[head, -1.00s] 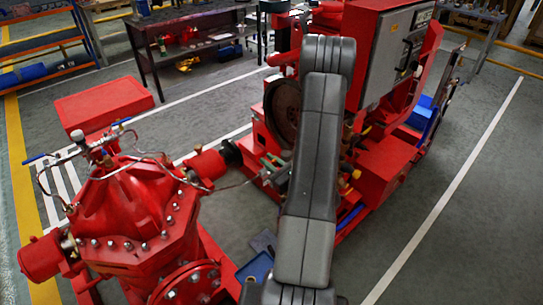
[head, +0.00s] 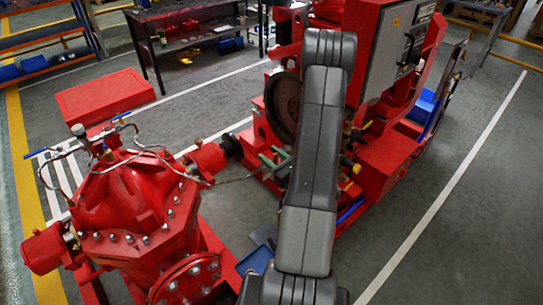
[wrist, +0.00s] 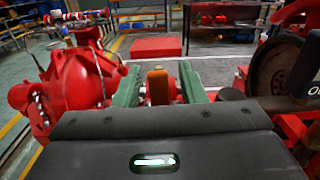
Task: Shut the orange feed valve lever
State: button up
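My gripper (head: 274,163) is in the head view, left of the forearm, its green fingers near the red engine base. In the wrist view my gripper (wrist: 160,88) has its two green fingers clearly apart. A red-brown part with a brass-coloured round top (wrist: 158,78) shows between the fingers, apparently beyond them; I cannot tell its distance. I cannot make out an orange feed valve lever for certain in either view. My arm hides part of the engine's near side, where a yellow fitting (head: 356,168) and small brass parts show beside it.
The red pump (head: 135,205) with thin metal pipes stands at the left. The grey control box (head: 398,50) and red engine frame stand behind my arm. A blue tray (head: 256,262) is low in front. Open floor (head: 460,240) lies to the right.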

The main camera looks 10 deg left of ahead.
jog(key=b+v, duration=0.2)
jog(key=v, duration=1.1)
jog(key=shift+s+d+b, duration=0.25)
jog(key=shift+d+b, duration=0.05)
jog(key=shift+b, duration=0.05)
dwell(1.3)
